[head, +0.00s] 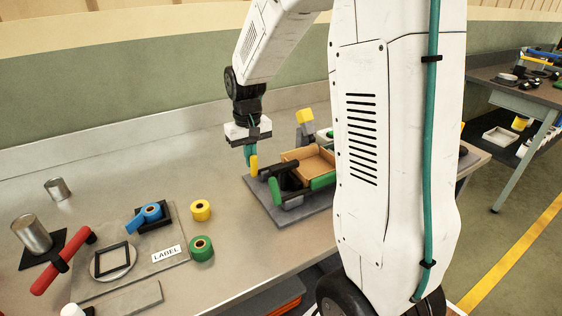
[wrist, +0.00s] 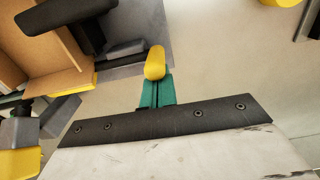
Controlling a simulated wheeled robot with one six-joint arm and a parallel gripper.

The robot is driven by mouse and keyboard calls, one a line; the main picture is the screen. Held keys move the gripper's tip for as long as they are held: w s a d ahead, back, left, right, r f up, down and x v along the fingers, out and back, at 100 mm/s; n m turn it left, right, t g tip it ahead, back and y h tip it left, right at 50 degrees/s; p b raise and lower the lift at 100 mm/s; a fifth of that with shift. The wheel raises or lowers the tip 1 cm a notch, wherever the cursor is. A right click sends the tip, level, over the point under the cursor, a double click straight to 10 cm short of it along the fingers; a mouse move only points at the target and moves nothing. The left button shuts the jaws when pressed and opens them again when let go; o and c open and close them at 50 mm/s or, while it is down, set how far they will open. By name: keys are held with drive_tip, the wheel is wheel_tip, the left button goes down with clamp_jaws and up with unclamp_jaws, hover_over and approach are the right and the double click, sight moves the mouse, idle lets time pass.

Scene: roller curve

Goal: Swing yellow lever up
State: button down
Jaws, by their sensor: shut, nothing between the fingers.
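A grey post with a yellow block-shaped top (head: 305,116) stands behind the cardboard box (head: 324,166) on the fixture; I take this as the yellow lever. A yellow end on a grey piece (wrist: 18,163) also shows at the lower left of the wrist view. My gripper (head: 252,165) has teal fingers with yellow tips and points down beside the fixture's left side. The tips (wrist: 155,64) are shut together and empty. The gripper is apart from the yellow-topped post. Part of the fixture is hidden behind my arm.
The fixture's grey base plate (head: 262,200) carries black bars and a green grip (head: 322,181). The bench between is clear.

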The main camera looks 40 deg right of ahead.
drive_tip(key=shift+s, duration=0.15)
drive_tip(key=shift+s+a, duration=0.1)
drive_tip(key=shift+s, duration=0.1)
idle(0.3)
idle(0.4)
wheel_tip(320, 180, up, 9)
drive_tip(key=w, duration=0.1)
idle(0.9)
drive_tip(key=shift+w, duration=0.1)
idle(0.5)
